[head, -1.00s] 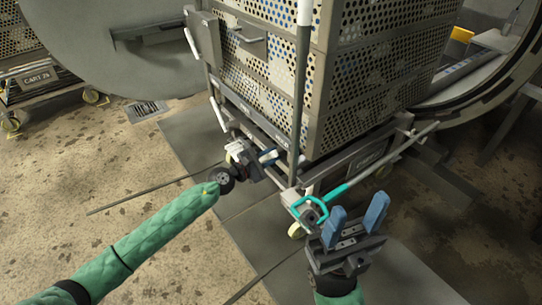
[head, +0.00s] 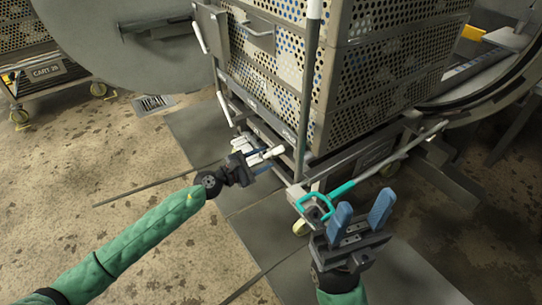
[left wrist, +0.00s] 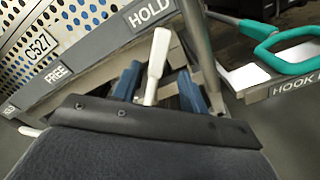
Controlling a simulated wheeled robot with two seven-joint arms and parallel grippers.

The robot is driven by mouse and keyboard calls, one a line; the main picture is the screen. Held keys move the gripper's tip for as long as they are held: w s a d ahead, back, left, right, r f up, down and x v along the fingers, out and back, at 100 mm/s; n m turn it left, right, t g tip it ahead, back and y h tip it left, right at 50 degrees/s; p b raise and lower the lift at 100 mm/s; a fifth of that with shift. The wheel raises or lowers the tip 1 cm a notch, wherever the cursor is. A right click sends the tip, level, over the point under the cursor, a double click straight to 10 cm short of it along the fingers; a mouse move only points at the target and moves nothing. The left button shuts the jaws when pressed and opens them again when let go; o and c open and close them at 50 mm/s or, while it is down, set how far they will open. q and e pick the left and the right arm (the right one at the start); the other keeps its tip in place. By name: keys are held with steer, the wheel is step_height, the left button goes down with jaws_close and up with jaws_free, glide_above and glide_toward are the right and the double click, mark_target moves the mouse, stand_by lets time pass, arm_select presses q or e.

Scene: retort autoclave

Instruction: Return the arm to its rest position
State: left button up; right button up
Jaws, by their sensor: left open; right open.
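My left gripper (head: 268,160) is open beside the lower frame of the perforated cart (head: 285,85). In the left wrist view a white lever (left wrist: 155,62) stands between its two blue fingers, seen against the cart's label strip near the word HOLD (left wrist: 150,12); the word FREE (left wrist: 58,73) is further left. I cannot tell how deep the lever sits between the fingers, and no contact shows. My right gripper (head: 360,216) is open and empty, fingers pointing up, in front of the cart's near corner.
A teal hook handle (head: 314,205) on a long rod lies at the cart's near corner, close to my right gripper. The round autoclave opening (head: 490,95) is at the right. Another cart (head: 48,72) stands at the far left. The floor at left is open.

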arm_select(q)
steer(key=shift+s+a, duration=0.45)
steer(key=shift+a, duration=0.15)
